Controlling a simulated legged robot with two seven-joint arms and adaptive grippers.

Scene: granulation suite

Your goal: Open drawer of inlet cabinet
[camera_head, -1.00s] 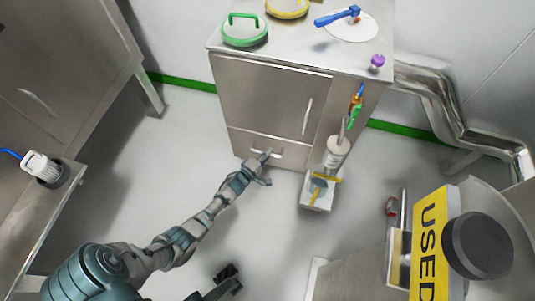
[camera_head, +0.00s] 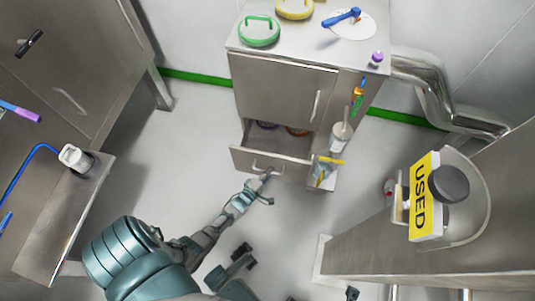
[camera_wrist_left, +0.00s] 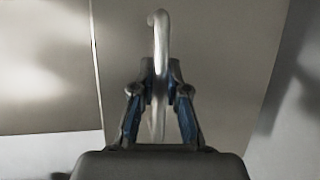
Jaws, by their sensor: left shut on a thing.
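The inlet cabinet (camera_head: 275,85) is a grey metal box at the top middle of the head view. Its lower drawer (camera_head: 241,159) stands partly pulled out, with its inside showing. My left gripper (camera_head: 266,174) is at the drawer front, shut on the drawer handle (camera_wrist_left: 161,38). In the left wrist view, the two fingers (camera_wrist_left: 160,92) close around the curved metal bar. The door (camera_head: 280,88) above the drawer is closed. My right gripper (camera_head: 243,257) shows dark and small low in the head view, away from the cabinet; its jaw state is unclear.
Inside the drawer lie a purple round item (camera_head: 266,125) and an orange-brown one (camera_head: 297,131). A machine with a USED sign (camera_head: 424,200) is at right. Floor before the drawer is clear.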

